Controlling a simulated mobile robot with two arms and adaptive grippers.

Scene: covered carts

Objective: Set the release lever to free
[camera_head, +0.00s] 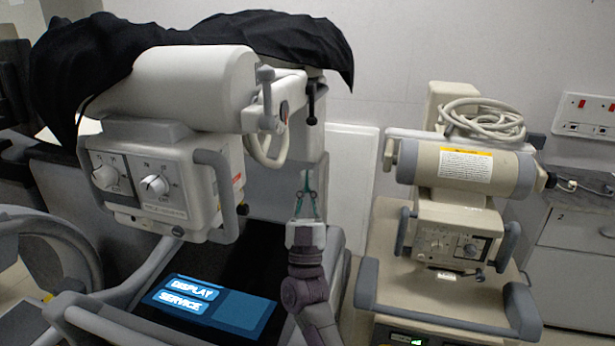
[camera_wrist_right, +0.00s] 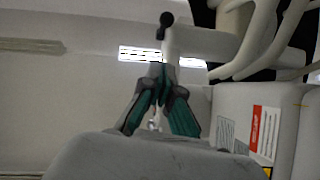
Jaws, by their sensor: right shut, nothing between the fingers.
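The covered machine's white tube head (camera_head: 190,85) carries two lever-like parts on its right side. One is a grey upright lever (camera_head: 266,98); the other is a black knobbed lever (camera_head: 311,100) beside it. I cannot read a label that tells which is the release lever. My right gripper (camera_head: 307,175) is shut and empty, pointing up below the black lever and apart from it. In the right wrist view the shut teal-padded fingertips (camera_wrist_right: 164,72) show below a black-knobbed part (camera_wrist_right: 165,22). My left gripper is not in view.
A black cover (camera_head: 270,35) drapes over the tube head. A control box (camera_head: 150,185) with two dials hangs below it, and a lit display panel (camera_head: 215,305) lies under that. A second beige machine (camera_head: 460,220) with a coiled cable (camera_head: 485,118) stands at the right.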

